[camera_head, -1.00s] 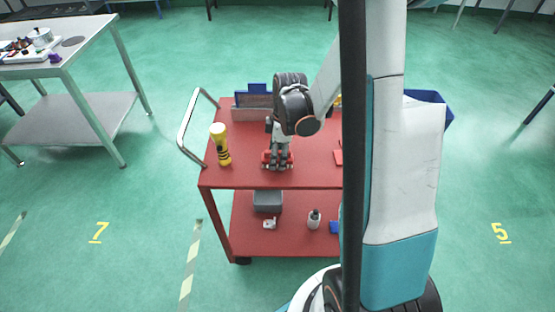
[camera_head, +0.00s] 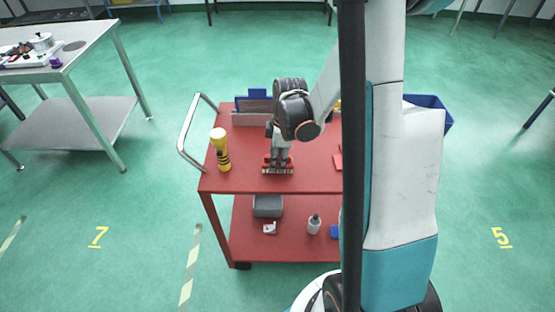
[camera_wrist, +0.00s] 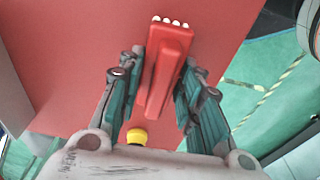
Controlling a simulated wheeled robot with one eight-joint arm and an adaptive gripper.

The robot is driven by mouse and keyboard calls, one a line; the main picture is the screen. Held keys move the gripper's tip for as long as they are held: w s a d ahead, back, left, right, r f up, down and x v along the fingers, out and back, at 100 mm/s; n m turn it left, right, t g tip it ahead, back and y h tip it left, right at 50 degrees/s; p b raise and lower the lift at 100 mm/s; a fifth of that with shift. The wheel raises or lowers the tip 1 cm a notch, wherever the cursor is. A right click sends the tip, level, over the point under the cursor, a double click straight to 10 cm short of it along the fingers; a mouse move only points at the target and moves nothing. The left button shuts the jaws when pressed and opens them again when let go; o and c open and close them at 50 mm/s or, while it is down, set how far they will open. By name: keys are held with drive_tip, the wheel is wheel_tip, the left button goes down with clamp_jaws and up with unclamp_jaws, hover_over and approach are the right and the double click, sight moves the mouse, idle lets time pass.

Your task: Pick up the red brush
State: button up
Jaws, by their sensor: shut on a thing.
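The red brush (camera_head: 279,162) is over the near half of the red cart's top. Its row of pale bristles faces the near side. In the wrist view the brush (camera_wrist: 164,70) is a long red block with white bristle tufts at its far end. My gripper (camera_head: 278,158) points down at it. In the wrist view my gripper's fingers (camera_wrist: 160,88) lie along both long sides of the brush, shut on it. I cannot tell clearly whether the brush still touches the cart top.
The red cart (camera_head: 245,180) carries a yellow flashlight (camera_head: 220,150) left of the brush and a blue-and-grey holder (camera_head: 252,107) at the back. A metal handle (camera_head: 186,140) rises at the left.

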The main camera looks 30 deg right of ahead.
wheel_tip(320, 180, up, 20)
drive_tip(key=p, duration=0.7)
drive_tip(key=shift+r, duration=0.2)
